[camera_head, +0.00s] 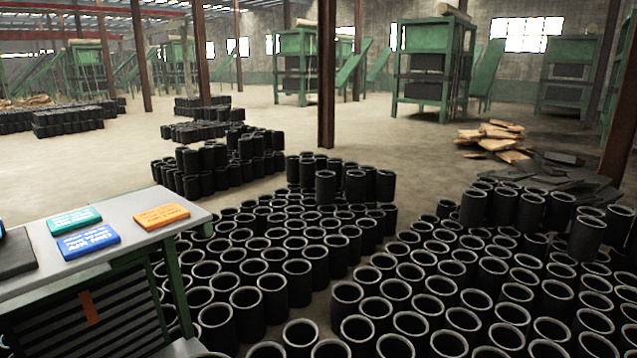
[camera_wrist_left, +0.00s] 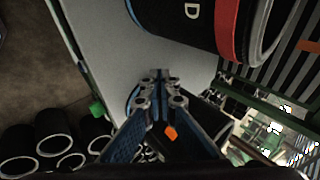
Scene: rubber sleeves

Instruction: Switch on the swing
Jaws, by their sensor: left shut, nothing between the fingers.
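No swing or switch that I can make out shows in either view. My left gripper (camera_wrist_left: 160,78) is shut and empty in the left wrist view, its blue-padded fingers together over a pale grey surface. A black cylinder (camera_wrist_left: 180,18) with a red band and a white letter D lies just beyond the fingertips, at the top of that view. I cannot tell whether the fingers touch it. My right gripper is in neither view.
A grey-topped table (camera_head: 120,224) at left holds a green card (camera_head: 74,220), a blue card (camera_head: 88,241) and an orange card (camera_head: 161,215). Black sleeves (camera_head: 297,281) crowd the floor to its right. Brown posts (camera_head: 326,80) and green machines (camera_head: 425,75) stand behind. Open floor lies at mid-left.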

